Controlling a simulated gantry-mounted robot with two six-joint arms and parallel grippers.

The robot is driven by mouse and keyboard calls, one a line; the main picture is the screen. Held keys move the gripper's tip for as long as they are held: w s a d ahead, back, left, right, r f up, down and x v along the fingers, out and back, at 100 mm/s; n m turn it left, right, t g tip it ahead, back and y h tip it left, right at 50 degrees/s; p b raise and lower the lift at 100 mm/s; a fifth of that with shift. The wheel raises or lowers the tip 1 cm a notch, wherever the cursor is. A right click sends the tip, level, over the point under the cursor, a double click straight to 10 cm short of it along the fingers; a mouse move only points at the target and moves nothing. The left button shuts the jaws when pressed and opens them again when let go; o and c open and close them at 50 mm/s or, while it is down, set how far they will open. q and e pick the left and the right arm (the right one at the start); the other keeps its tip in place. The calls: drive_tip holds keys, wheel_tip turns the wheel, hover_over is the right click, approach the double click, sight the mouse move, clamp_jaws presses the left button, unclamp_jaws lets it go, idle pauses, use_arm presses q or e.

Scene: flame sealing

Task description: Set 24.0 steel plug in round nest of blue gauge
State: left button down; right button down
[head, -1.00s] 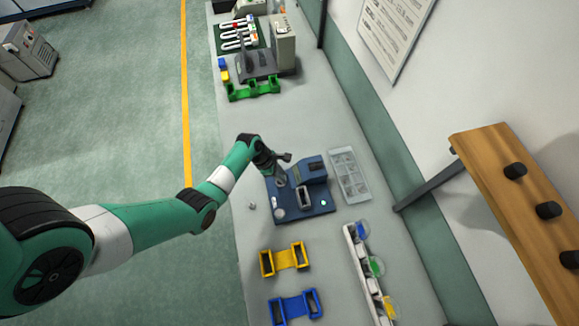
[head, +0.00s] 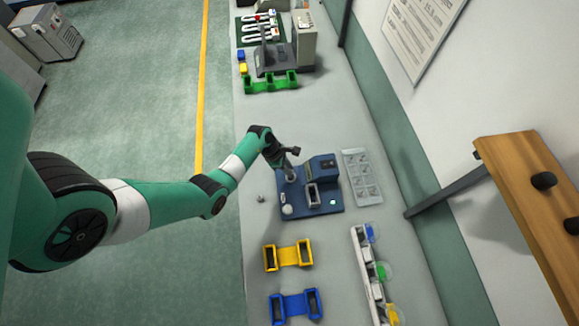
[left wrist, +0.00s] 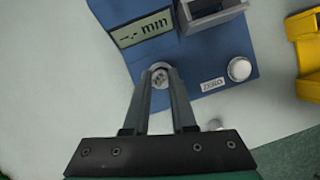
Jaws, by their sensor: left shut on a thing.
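The blue gauge (head: 322,209) stands on the bench with its display (left wrist: 142,28) showing dashes and "mm". My left gripper (left wrist: 161,78) is at the gauge's left side and points down at it. Its two fingers are shut on a small round grey metal piece, the steel plug (left wrist: 161,74), of which mainly the top shows. The plug is over or in the round nest beside the display. The fingers and plug hide the nest, so I cannot tell whether it is seated. My right gripper is not in view.
A rectangular grey nest (left wrist: 214,12) and white ZERO button (left wrist: 239,69) are on the gauge. A small grey piece (head: 261,198) lies left of it. A yellow holder (head: 289,256) and blue holder (head: 296,306) stand in front, a green one (head: 271,84) behind. A parts rack (head: 366,278) is at right.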

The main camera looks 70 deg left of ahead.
use_arm(q)
drive_tip(key=shift+f+b, duration=0.95)
drive_tip(key=shift+f, duration=0.45)
drive_tip(key=c, duration=0.7)
unclamp_jaws()
drive_tip(key=shift+o, duration=0.2)
drive_tip(key=p+v, duration=0.3)
drive_tip(key=v, duration=0.8)
drive_tip(key=shift+r+p, duration=0.3)
drive_tip(key=shift+p, duration=0.1)
